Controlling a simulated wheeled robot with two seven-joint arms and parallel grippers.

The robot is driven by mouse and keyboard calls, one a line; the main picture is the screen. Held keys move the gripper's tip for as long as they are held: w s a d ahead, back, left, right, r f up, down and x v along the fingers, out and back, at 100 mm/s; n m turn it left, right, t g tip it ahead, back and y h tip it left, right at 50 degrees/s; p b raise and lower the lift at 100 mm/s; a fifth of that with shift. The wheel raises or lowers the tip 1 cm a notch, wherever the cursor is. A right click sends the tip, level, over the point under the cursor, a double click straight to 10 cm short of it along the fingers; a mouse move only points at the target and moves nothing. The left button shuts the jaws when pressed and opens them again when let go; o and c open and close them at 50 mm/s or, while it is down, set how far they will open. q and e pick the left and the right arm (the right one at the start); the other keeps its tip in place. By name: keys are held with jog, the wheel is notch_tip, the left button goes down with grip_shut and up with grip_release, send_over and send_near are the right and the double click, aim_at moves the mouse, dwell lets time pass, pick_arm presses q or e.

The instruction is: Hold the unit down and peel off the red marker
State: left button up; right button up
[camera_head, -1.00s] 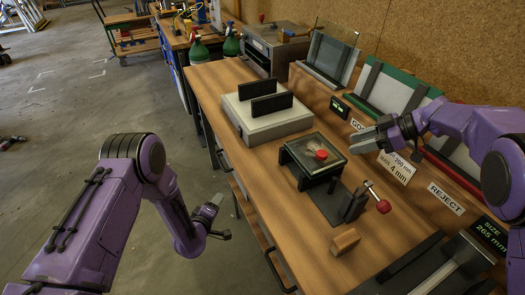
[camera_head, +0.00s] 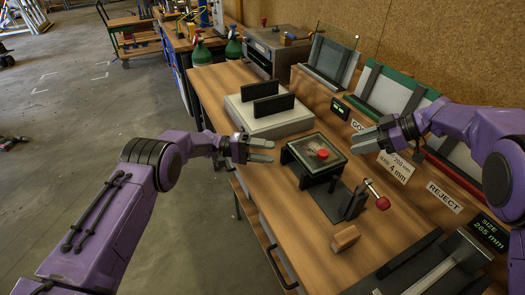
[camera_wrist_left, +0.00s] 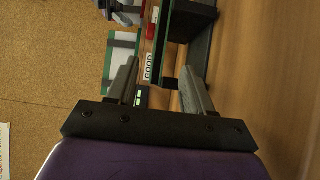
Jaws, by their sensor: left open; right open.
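The unit (camera_head: 313,142), a glass-topped frame, sits in a dark fixture on the wooden bench in the head view. The round red marker (camera_head: 323,154) lies on its glass, towards the near right part. My left gripper (camera_head: 273,151) is open and empty over the bench, just left of the unit and apart from it.
A toggle clamp with a red knob (camera_head: 383,203) stands near the unit. A wooden block (camera_head: 344,238) lies in front. A pale box with black uprights (camera_head: 270,122) stands behind left. Racks with GOOD and REJECT (camera_head: 445,198) labels line the right side.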

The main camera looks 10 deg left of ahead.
aim_at(295, 156)
pick_arm(q)
jog(key=d, duration=1)
jog(key=shift+w, duration=0.35)
